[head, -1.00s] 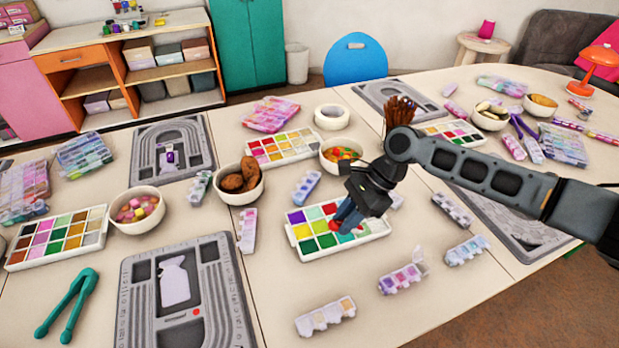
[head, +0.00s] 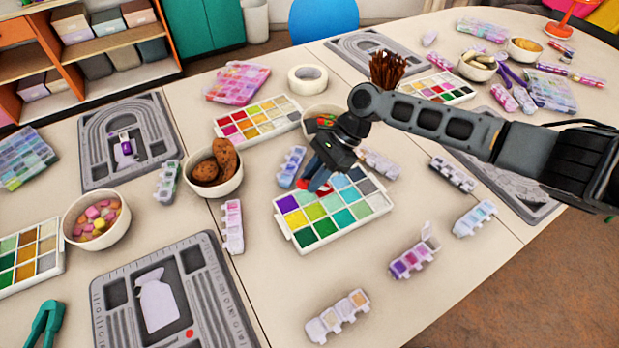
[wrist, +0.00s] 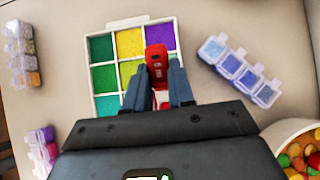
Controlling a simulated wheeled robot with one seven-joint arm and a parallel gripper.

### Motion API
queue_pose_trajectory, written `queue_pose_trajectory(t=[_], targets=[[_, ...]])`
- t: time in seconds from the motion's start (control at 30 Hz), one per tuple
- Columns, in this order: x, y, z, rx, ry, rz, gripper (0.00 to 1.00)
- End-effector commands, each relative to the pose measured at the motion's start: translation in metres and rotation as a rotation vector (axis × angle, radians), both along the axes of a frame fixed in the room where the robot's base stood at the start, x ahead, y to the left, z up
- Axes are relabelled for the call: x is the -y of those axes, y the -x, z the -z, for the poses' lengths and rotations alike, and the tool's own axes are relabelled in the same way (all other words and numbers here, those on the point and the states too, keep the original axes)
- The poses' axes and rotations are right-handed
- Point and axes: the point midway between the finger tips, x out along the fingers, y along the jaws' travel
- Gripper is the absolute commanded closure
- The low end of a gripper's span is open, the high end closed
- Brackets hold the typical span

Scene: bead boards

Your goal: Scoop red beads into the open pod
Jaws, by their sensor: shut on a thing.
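My gripper (head: 318,180) is shut on a small red scoop (wrist: 156,62), which shows between the fingertips in the wrist view. In the head view, the gripper is at the back edge of a white bead tray (head: 304,252) with several coloured compartments. A dark red compartment shows just beside the fingers, partly hidden. I cannot tell whether the scoop holds beads. A pod strip with pink and purple contents (head: 408,263) lies right of the tray, with one lid standing up at its right end.
Other pod strips surround the tray, including a pale one (head: 338,316) in front and a bluish one (head: 474,219) to the right. A bowl of brown lumps (head: 236,186) stands left. A grey bead board (head: 215,262) lies front left.

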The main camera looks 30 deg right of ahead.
Motion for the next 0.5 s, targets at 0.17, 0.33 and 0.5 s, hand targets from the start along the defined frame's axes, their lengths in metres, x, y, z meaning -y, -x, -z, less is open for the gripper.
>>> queue_pose_trajectory(t=[0.17,0.33,0.5], targets=[[-0.0001,0.0001,0.0121,-0.001,-0.006,0.001,1.0],[-0.0005,0.0,0.0105,0.001,-0.007,0.001,1.0],[-0.0022,0.0,0.0026,0.002,-0.007,0.0,1.0]])
